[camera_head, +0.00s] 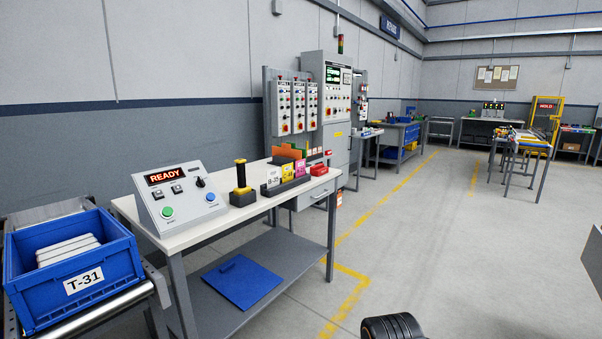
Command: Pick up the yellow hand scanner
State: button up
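The yellow hand scanner (241,182) stands upright in a dark cradle (243,198) on the white-topped workbench (210,221). My gripper is not in view. A dark ribbed round part with orange shows at the bottom edge, and I cannot tell what it is.
The READY control box (178,198) is close on the scanner's left. A card holder (287,186) and a red object (319,170) are on its right. A blue bin (75,264) sits at left. A blue panel (241,282) lies on the lower shelf. Floor at right is open.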

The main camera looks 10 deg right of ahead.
aim_at(242, 189)
jog(key=u, duration=0.4)
jog(key=i, duration=0.85)
jog(key=u, duration=0.75)
jog(key=i, duration=0.85)
